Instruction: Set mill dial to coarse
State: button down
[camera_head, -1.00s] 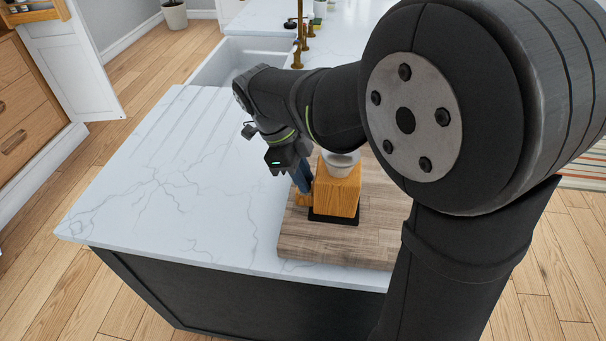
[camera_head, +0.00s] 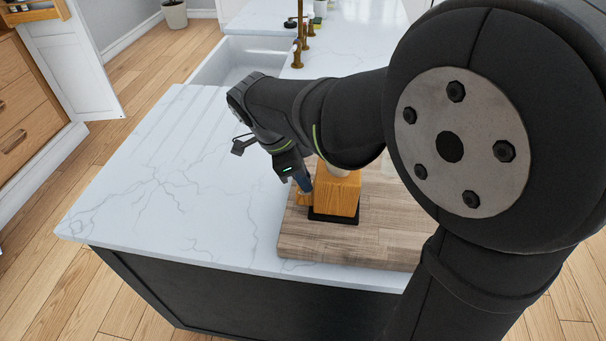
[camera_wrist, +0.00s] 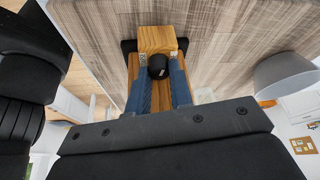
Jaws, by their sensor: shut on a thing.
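The mill is a wooden block (camera_head: 338,195) on a black base, standing on a wooden board. A small wooden part (camera_head: 303,199) juts from its left side. In the wrist view the mill's wood (camera_wrist: 155,38) shows with a round black knob (camera_wrist: 158,68), which looks like the dial, in front of it. My gripper (camera_head: 304,189) comes down from the upper left at the mill's left side. In the wrist view its two blue fingers lie on either side of the knob, shut on it. Dial markings cannot be read. My arm mostly hides the mill's top.
The wooden board (camera_head: 300,245) lies near the front edge of the white marble counter (camera_head: 140,200). The counter left of the mill is clear. A sink (camera_head: 235,60) with brass taps (camera_head: 297,50) is behind. A grey rounded object (camera_wrist: 285,78) is right in the wrist view.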

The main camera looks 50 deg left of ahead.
jog(key=c, duration=1.3)
grip_release()
